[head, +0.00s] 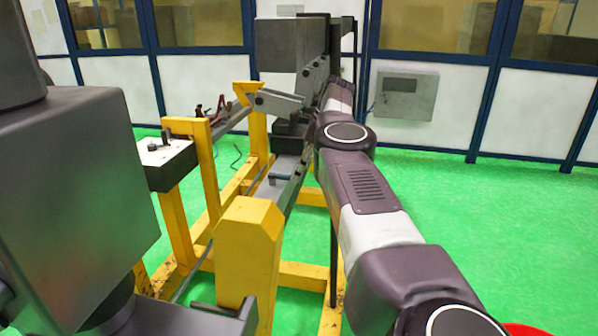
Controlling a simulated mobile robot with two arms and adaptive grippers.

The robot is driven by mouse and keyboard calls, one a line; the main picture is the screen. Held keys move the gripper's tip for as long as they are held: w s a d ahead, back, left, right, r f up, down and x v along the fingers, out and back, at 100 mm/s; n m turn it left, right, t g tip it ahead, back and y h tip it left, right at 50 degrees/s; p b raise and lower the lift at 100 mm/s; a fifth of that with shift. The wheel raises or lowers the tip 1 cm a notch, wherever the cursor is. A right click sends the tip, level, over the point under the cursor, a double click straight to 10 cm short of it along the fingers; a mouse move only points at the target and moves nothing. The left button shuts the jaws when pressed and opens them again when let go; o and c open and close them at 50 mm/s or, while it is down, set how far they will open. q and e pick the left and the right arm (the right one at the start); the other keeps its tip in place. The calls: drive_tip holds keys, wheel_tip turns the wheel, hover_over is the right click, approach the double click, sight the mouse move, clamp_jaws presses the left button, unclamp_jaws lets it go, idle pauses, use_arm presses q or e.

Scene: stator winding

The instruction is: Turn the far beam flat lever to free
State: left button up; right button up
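My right arm reaches from the lower right to the far end of the yellow frame. My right gripper (314,80) is at its far end, small and partly hidden by the arm, close to the far beam's fittings. I cannot tell whether its fingers are open or touching anything. A flat grey lever-like plate (278,102) sticks out to the left just beside it, above the far yellow post, slightly tilted. Whether this is the far beam flat lever is not certain. My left gripper does not show.
The yellow frame (248,235) stands on a green floor, its near post in the centre. A dark block with a white top (165,152) sits on its left. A large grey box (290,45) is above the far end. Open floor lies to the right.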

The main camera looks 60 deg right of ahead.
drive_tip(key=shift+o, duration=0.5)
drive_tip(key=s+d+r, duration=0.2)
drive_tip(key=s, duration=0.4)
drive_tip(key=s+d+r, duration=0.2)
drive_tip(key=s+d, duration=0.1)
drive_tip(key=s, duration=0.3)
drive_tip(key=shift+s+d+r, duration=0.2)
drive_tip(key=shift+s+r, duration=0.05)
drive_tip(key=shift+s, duration=0.15)
idle(0.3)
